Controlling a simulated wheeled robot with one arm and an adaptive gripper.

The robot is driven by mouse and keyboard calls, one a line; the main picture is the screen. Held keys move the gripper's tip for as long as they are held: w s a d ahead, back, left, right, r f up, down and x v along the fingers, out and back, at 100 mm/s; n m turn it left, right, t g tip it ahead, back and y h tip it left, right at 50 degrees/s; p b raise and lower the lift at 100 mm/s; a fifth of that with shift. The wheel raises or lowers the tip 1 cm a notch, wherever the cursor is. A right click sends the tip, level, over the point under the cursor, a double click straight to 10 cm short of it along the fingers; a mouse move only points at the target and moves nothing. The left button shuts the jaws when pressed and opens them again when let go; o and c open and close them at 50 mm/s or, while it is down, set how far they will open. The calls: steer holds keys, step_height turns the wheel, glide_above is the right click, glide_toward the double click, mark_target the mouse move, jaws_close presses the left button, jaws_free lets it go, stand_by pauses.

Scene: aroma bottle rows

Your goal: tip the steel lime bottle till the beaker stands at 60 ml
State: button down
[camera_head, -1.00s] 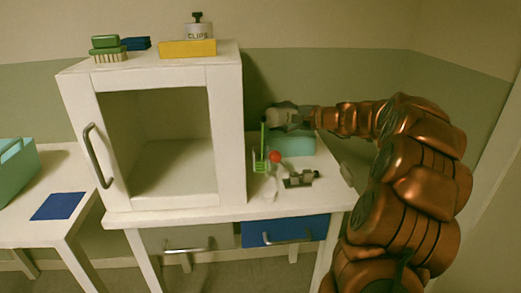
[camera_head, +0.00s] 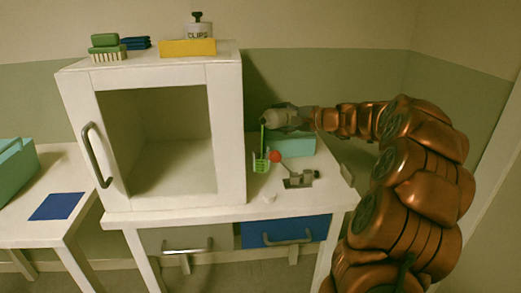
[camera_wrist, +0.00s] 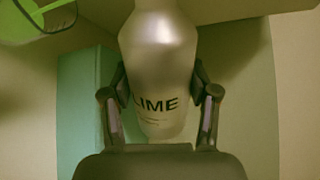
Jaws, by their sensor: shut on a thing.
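The steel lime bottle (camera_wrist: 160,45) fills the middle of the wrist view, grey metal with dark "LIME" lettering. My gripper (camera_wrist: 159,95) is shut on it, one finger on each side. In the head view the bottle (camera_head: 269,119) lies tipped to the left in my gripper (camera_head: 287,118). A thin green stream falls from its mouth into the beaker (camera_head: 260,165), which stands upright on the white table below. The beaker holds green liquid; its marks are too small to read. Part of the beaker (camera_wrist: 45,22) also shows at the wrist view's upper left.
A red ball-topped lever on a grey base (camera_head: 298,180) stands right of the beaker. A teal box (camera_head: 295,146) is behind, under my gripper.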

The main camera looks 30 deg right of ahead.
steer(key=shift+a+f+b, duration=0.1)
steer(key=shift+f+b, duration=0.1)
steer(key=shift+b, duration=0.3)
stand_by(1.1)
stand_by(0.3)
steer(key=shift+r+p, duration=0.45)
steer(key=shift+p, duration=0.7)
steer(key=r+m+p, duration=0.1)
steer(key=p, duration=0.2)
steer(key=shift+r+m+y+p, duration=0.2)
steer(key=shift+m+y+p, duration=0.25)
steer(key=shift+p, duration=0.7)
steer(key=shift+r, duration=0.1)
steer(key=shift+r+m+p, duration=0.1)
steer(key=shift+m+p, duration=0.15)
steer(key=shift+p, duration=0.35)
steer(key=shift+r+m+p, duration=0.2)
steer(key=shift+m+p, duration=0.1)
steer(key=shift+p, duration=0.75)
steer(key=shift+a+r+m+y+p, duration=0.15)
steer(key=shift+m+y+p, duration=0.2)
steer(key=shift+p, duration=0.65)
